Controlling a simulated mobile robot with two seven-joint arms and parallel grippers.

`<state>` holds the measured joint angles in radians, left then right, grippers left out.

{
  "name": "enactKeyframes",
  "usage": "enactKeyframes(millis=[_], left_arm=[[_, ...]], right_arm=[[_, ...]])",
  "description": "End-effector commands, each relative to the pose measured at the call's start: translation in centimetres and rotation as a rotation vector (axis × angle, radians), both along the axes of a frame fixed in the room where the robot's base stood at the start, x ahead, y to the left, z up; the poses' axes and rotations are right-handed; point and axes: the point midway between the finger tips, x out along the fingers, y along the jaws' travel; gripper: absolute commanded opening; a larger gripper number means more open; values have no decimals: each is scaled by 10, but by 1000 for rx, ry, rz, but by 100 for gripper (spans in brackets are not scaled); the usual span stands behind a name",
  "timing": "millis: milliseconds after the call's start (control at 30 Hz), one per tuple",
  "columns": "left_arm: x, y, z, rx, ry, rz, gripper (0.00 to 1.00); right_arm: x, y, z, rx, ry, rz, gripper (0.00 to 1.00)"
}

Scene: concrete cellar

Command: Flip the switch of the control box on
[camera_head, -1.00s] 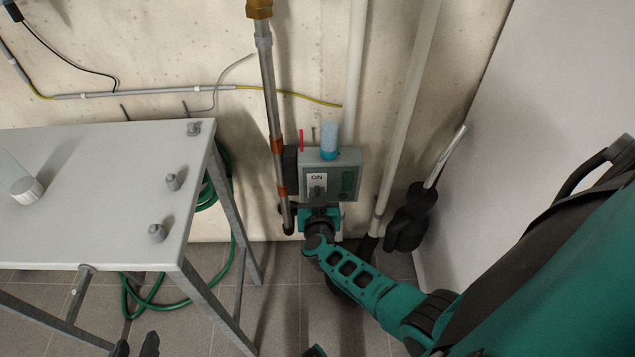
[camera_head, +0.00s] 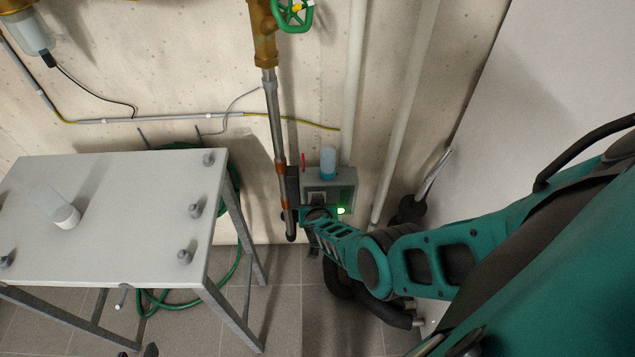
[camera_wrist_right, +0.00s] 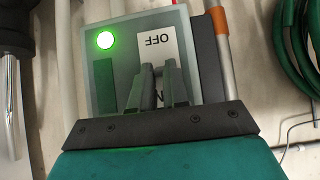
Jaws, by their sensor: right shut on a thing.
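The grey control box (camera_head: 347,178) is fixed low on the concrete wall; the right wrist view shows its face upside down (camera_wrist_right: 100,75). A round green light (camera_wrist_right: 104,40) on it is lit, and its glow (camera_head: 341,211) shows in the head view. The "OFF" label (camera_wrist_right: 156,42) is readable; the "ON" label is mostly covered by my fingers. My right gripper (camera_wrist_right: 160,72) is at the box's face, shut on the switch, which the fingers hide. Only a dark tip, apparently of my left gripper (camera_head: 150,350), shows at the bottom edge.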

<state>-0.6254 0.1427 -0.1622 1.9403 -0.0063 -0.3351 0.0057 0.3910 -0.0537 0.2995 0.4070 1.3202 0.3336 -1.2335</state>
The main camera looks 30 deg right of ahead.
Motion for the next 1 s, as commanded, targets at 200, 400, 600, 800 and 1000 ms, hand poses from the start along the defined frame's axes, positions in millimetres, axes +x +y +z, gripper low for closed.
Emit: enactKeyframes(millis=[200,400,600,800,1000], left_arm=[[0,0,8,0,-1,0,43],[0,0,10,0,-1,0,43],[0,0,11,0,0,0,43],[0,0,11,0,0,0,43],[0,0,11,-1,0,-1,43]], right_arm=[[1,1,2,21,29,2,0],[2,1,2,29,43,4,0],[2,1,2,33,47,2,0],[2,1,2,33,47,2,0],[2,1,2,32,46,2,22]])
